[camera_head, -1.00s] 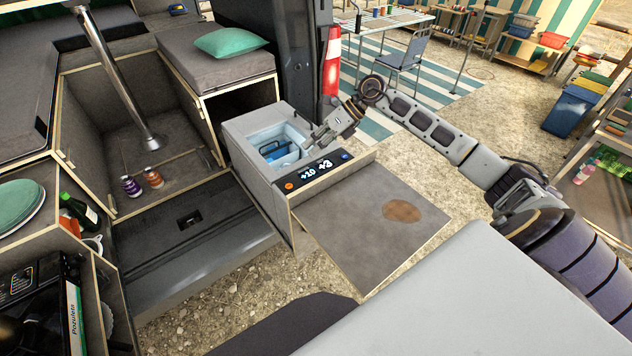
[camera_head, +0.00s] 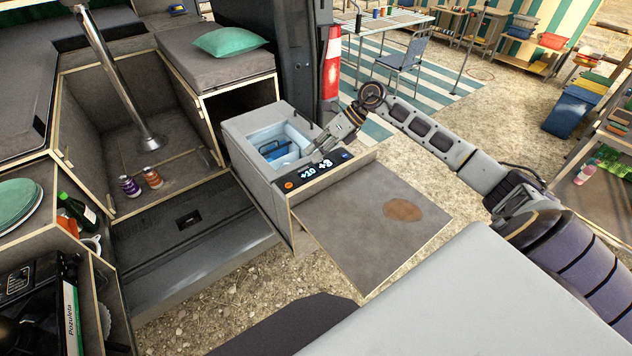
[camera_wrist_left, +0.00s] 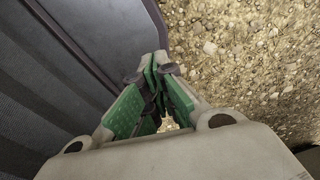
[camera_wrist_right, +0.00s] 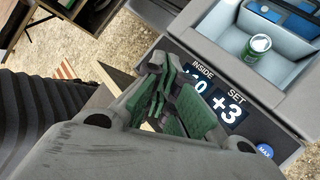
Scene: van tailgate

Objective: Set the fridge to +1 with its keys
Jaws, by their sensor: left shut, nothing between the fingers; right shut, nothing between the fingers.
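The fridge (camera_head: 245,140) is an open-topped grey box. Its dark key panel (camera_head: 318,174) on the near rim shows lit figures, with an orange key (camera_head: 289,185) at the left end and a blue key (camera_head: 345,156) at the right. In the right wrist view, SET display (camera_wrist_right: 229,108) reads +3; INSIDE is partly covered by my gripper, and the blue key (camera_wrist_right: 265,150) is marked MAX. My right gripper (camera_head: 312,152) is shut and empty over the panel's far edge; contact cannot be told. My left gripper (camera_wrist_left: 158,68) is shut and empty above the ground beside the van.
A green can (camera_wrist_right: 257,47) and a blue item (camera_head: 280,148) are inside the fridge. A grey board (camera_head: 370,220) with a brown patch extends in front of it. Two small jars (camera_head: 152,177) stand on the van floor.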

